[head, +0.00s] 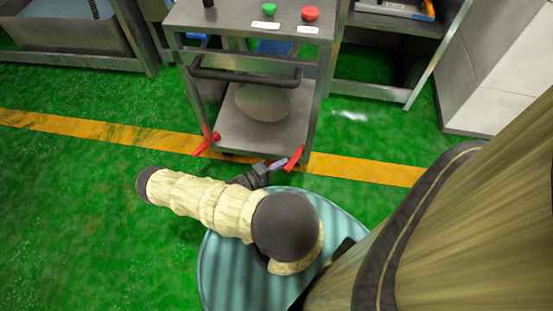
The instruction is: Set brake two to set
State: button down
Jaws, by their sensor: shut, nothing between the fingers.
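A grey metal cart (262,138) stands in front of me with a red brake lever at each of its near lower corners. The left red lever (206,144) slants down to the left. The right red lever (294,158) slants down to the left, close to my gripper (279,164). No number shows on either lever, so I cannot tell which is brake two. My gripper is shut and empty, with its tips just left of the right lever. I cannot tell whether they touch it.
The cart's top holds a green button (268,10) and a red button (310,13). A dark handle bar (245,77) crosses its front. A metal bench (390,90) stands right of it, and a tub on a frame (75,40) at upper left. Green floor is clear at left.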

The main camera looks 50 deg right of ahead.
jog(key=shift+s+p, duration=0.3)
jog(key=shift+s, duration=0.1)
dwell(0.3)
jog(key=a, duration=1)
jog(key=shift+s, duration=0.1)
